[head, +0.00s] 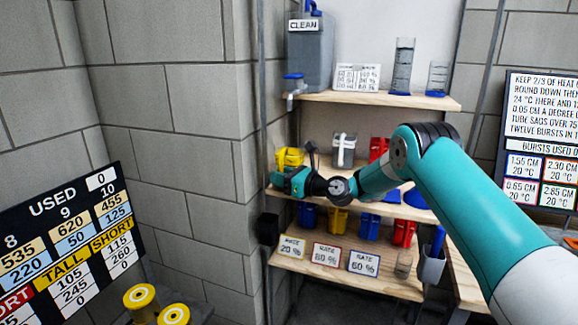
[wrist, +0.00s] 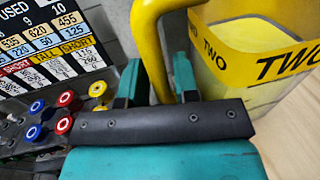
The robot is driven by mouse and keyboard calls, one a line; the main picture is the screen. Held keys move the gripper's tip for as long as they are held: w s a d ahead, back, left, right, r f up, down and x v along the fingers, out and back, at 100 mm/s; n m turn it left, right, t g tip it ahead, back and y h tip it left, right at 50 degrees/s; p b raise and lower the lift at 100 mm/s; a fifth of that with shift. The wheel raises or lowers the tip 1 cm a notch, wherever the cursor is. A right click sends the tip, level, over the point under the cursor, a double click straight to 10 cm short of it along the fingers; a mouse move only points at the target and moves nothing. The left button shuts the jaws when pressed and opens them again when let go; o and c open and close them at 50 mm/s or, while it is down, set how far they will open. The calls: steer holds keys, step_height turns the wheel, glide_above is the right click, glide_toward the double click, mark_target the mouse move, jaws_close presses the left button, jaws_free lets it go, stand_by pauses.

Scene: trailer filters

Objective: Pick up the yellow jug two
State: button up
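The yellow jug two (wrist: 260,50) fills the upper right of the wrist view, with "TWO" printed on its band. Its yellow handle (wrist: 148,40) passes between the teal fingers of my gripper (wrist: 160,82). The fingers stand apart on either side of the handle, with a gap showing on the left side; the gripper looks open. In the head view a yellow jug (head: 290,155) sits on the middle shelf at its left end, and my gripper (head: 280,180) is just in front of it and partly covers it.
The middle shelf also holds a clear jug (head: 343,150) and a red jug (head: 378,148). A grey clean container (head: 310,60) stands on the top shelf. A block wall is close on the left.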

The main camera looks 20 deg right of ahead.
steer(key=shift+c, duration=0.4)
jaws_close()
steer(key=shift+r, duration=0.25)
